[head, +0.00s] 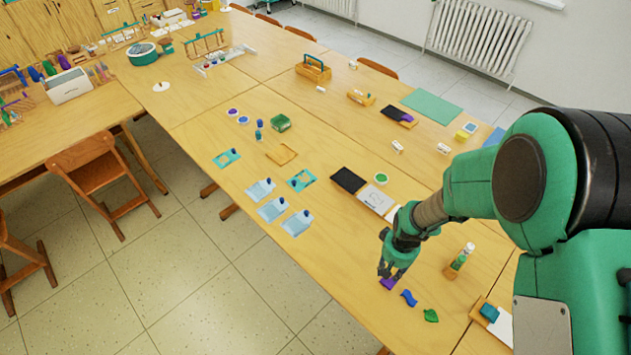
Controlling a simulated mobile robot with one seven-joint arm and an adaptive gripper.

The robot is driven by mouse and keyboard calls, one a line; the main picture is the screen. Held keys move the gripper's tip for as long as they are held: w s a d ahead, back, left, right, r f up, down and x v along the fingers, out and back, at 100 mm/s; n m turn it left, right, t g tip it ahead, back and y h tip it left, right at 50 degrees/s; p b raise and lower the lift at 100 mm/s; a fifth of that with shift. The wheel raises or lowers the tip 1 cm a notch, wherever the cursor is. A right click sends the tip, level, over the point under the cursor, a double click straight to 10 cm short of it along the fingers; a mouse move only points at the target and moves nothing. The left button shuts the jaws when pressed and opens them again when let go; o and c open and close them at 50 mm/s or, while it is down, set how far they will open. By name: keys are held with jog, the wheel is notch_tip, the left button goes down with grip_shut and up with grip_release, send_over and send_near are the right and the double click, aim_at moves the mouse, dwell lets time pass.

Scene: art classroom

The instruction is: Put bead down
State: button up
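My gripper (390,275) points down over the front edge area of the wooden table, at the end of my green arm. A small purple piece (388,284), which may be the bead, shows at its fingertips. I cannot tell whether the fingers grip it or only stand around it, or whether it touches the table. A blue wavy piece (409,298) and a green leaf-shaped piece (431,315) lie on the table just to the right of the gripper.
A green-labelled bottle (459,260) stands right of my gripper. A black pad (348,179) and a white-grey pad (375,200) lie behind it. Light blue sheets (296,222) lie to the left. Bare tabletop (335,262) lies left of the gripper, towards the table's edge.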

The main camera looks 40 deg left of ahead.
jog(key=shift+w+a, duration=0.1)
dwell(0.3)
jog(key=w+a, duration=0.3)
jog(key=w, duration=0.1)
jog(key=w+a+f+b, duration=0.1)
jog(key=w+a, duration=0.2)
jog(key=w, duration=0.1)
jog(key=w+a, duration=0.3)
jog(key=w, duration=0.1)
jog(key=shift+w+a+f+b, duration=0.2)
jog(key=shift+a+f+b, duration=0.05)
jog(key=shift+a+b, duration=0.15)
jog(key=shift+f+b, duration=0.35)
jog(key=shift+f, duration=1.4)
jog(key=shift+f, duration=0.15)
jog(key=o, duration=0.7)
jog(key=shift+o, duration=0.2)
notch_tip(320, 180, up, 12)
jog(key=p, duration=0.2)
